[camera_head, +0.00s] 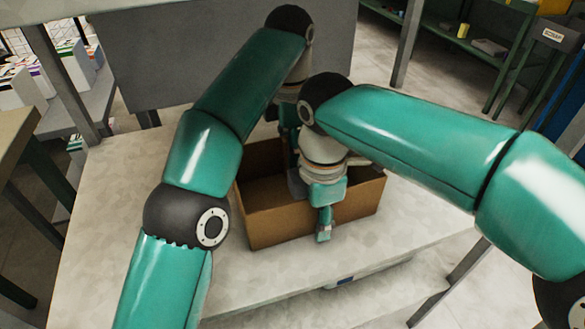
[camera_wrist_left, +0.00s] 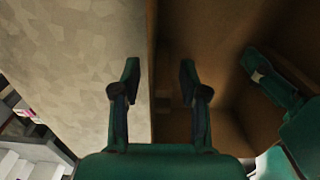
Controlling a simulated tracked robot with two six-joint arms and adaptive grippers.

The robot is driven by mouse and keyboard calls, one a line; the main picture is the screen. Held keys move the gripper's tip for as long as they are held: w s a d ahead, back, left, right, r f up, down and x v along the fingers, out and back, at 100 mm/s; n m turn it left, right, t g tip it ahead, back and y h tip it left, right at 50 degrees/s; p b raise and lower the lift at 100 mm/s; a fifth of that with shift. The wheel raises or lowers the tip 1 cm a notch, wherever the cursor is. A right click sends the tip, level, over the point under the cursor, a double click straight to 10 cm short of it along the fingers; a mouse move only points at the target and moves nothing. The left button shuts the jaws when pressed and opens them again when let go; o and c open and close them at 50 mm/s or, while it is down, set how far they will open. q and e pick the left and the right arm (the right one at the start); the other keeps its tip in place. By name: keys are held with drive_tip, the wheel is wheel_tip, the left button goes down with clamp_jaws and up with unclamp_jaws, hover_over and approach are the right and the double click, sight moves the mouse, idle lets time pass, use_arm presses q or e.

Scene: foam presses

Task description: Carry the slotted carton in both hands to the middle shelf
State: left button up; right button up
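The carton (camera_head: 275,229) is an open brown cardboard box standing on a pale stone-like tabletop (camera_head: 110,240). Its inside shows in the left wrist view (camera_wrist_left: 215,30), and no slots can be made out. My left gripper (camera_wrist_left: 158,85) is open, with one finger on each side of a carton wall and gaps to it. In the head view it is mostly hidden behind my right arm at the carton's far side. My right gripper (camera_head: 322,222) is at the carton's near wall, with a fingertip in front of it. Its opening cannot be judged. I cannot tell which shelf is the middle one.
A grey panel (camera_head: 225,60) stands behind the table. A rack with boxes (camera_head: 75,62) is at the far left, and a brown-topped table (camera_head: 12,135) is at the left edge. Green shelving (camera_head: 470,42) stands at the back right. A lower pale surface (camera_head: 390,290) lies below the table's front edge.

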drive_tip(key=shift+r, duration=0.15)
drive_tip(key=shift+r, duration=0.35)
use_arm(q)
drive_tip(key=shift+s+d, duration=0.1)
drive_tip(key=shift+s, duration=0.05)
use_arm(e)
wheel_tip(320, 180, up, 6)
drive_tip(key=shift+r, duration=0.2)
